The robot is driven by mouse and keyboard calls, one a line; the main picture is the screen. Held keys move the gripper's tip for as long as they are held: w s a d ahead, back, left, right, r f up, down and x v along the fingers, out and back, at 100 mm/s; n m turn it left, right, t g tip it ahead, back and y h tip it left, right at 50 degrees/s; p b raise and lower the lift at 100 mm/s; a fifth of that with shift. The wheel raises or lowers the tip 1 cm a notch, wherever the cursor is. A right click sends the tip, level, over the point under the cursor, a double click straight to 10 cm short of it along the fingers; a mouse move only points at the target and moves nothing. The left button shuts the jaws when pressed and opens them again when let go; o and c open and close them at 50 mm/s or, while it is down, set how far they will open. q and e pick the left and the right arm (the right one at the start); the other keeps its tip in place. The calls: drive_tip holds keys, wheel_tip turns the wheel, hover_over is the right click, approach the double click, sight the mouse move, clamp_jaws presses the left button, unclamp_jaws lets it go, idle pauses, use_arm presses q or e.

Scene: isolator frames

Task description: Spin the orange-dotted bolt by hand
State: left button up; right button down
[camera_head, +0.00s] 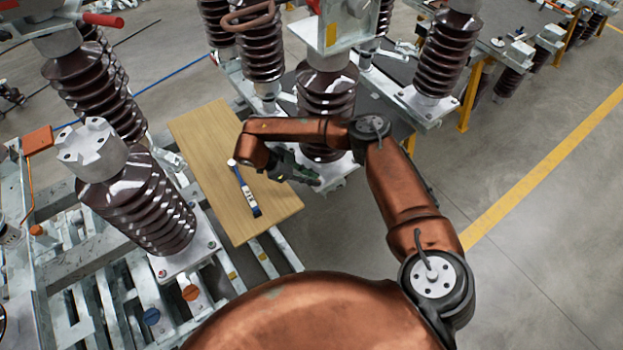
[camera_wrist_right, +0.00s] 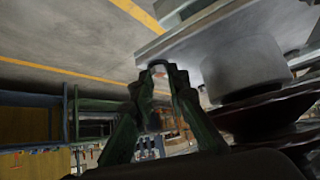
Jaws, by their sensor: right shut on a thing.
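My right gripper (camera_head: 312,180) reaches in beside the base plate of the middle brown insulator (camera_head: 326,95). In the right wrist view its green fingers (camera_wrist_right: 160,72) close at the tips around a small pale metal piece, the bolt (camera_wrist_right: 158,69), at the edge of the grey base plate (camera_wrist_right: 188,37). A faint reddish spot shows on it, but it is too small to tell clearly as the orange dot. In the head view the bolt is hidden by the gripper. My left gripper is not in view.
A wooden board (camera_head: 213,148) lies left of my gripper, with a blue and white wrench (camera_head: 245,192) on it. Another insulator (camera_head: 150,210) stands at the left on the metal frame. Open floor with a yellow line (camera_head: 545,168) is at the right.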

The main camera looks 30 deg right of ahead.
idle(0.4)
drive_tip(key=c, duration=1.8)
unclamp_jaws()
drive_tip(key=shift+c, duration=0.2)
drive_tip(key=v, duration=1.2)
drive_tip(key=shift+w, duration=0.1)
